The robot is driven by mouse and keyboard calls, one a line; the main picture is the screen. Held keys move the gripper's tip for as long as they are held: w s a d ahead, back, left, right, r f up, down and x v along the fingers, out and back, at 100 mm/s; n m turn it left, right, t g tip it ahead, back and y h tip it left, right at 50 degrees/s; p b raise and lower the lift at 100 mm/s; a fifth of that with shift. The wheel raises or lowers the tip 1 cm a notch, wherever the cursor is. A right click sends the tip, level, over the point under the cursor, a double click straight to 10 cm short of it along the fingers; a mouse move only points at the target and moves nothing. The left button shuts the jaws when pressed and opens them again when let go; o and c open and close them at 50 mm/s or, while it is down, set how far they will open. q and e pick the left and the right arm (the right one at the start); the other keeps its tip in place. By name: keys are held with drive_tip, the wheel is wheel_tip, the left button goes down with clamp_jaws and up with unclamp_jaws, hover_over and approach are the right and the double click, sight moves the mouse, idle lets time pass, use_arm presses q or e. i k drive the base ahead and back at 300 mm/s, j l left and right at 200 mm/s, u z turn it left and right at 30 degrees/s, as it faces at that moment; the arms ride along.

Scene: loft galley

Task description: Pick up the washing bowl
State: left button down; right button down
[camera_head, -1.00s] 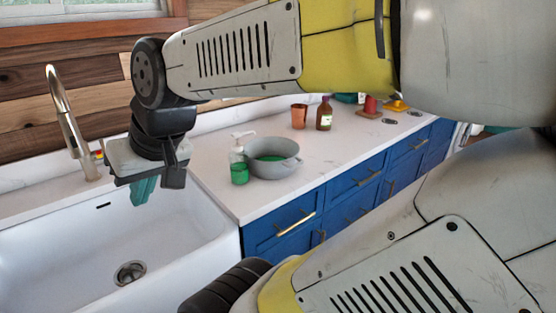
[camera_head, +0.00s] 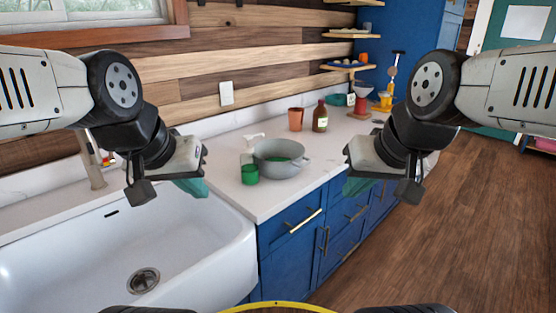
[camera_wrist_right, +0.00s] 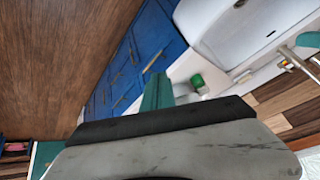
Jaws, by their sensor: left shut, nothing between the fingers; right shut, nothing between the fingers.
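My left gripper (camera_head: 192,187) is shut and empty, above the sink's right part and left of the bowl. My right gripper (camera_head: 356,186) is shut and empty, right of the bowl and in front of the blue cabinets. Its green fingers (camera_wrist_right: 157,92) also show in the right wrist view. Neither gripper touches the bowl.
The white sink (camera_head: 200,262) fills the lower left, with a tap behind it. A copper cup (camera_head: 296,119) and a brown bottle (camera_head: 320,116) stand behind the bowl. Blue drawers (camera_head: 290,235) front the counter. Wooden floor lies open at right.

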sight(280, 158)
drive_tip(key=i+l+u, duration=0.1)
drive_tip(key=i+l, duration=0.15)
drive_tip(key=i+l+u, duration=0.1)
drive_tip(key=l, duration=0.3)
drive_tip(key=i+l, duration=0.3)
drive_tip(key=l+u, duration=0.05)
